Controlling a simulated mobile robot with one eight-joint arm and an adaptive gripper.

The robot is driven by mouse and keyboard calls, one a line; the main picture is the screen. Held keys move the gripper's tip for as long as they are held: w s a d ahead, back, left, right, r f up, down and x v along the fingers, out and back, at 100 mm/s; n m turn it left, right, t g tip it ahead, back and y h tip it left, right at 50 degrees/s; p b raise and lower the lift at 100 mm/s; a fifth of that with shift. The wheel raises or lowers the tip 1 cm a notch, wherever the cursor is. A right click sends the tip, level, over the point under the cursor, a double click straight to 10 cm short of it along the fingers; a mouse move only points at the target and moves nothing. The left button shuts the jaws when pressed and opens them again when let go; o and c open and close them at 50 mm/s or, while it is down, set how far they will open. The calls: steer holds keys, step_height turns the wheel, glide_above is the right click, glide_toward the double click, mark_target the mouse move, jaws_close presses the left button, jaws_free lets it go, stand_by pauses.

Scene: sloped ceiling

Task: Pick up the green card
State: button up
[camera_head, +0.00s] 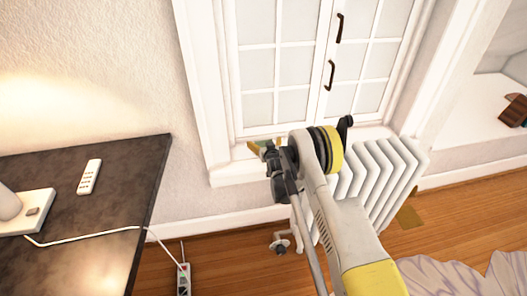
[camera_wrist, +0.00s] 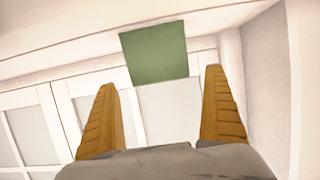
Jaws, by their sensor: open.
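The green card (camera_wrist: 154,53) shows in the wrist view as a flat green rectangle, slightly tilted, on or against a white surface by the window frame. My gripper (camera_wrist: 160,79) is open, with one orange-yellow finger on each side of the picture. The card lies ahead of the gap between the fingertips, and nothing is held. Whether a finger touches the card I cannot tell. In the head view my gripper (camera_head: 262,148) is at the window sill, left of the radiator. I cannot make out the card clearly there, as my arm covers much of that spot.
A white radiator (camera_head: 378,173) stands under the window (camera_head: 300,65). A dark table (camera_head: 120,190) at the left holds a white remote (camera_head: 89,177) and a white lamp base (camera_head: 27,212). A power strip (camera_head: 184,279) lies on the wooden floor. Pale rumpled fabric (camera_head: 455,277) is at lower right.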

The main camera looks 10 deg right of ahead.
steer(key=shift+x, duration=1.1)
steer(key=shift+c, duration=0.3)
steer(key=c, duration=0.8)
steer(key=shift+r, duration=0.1)
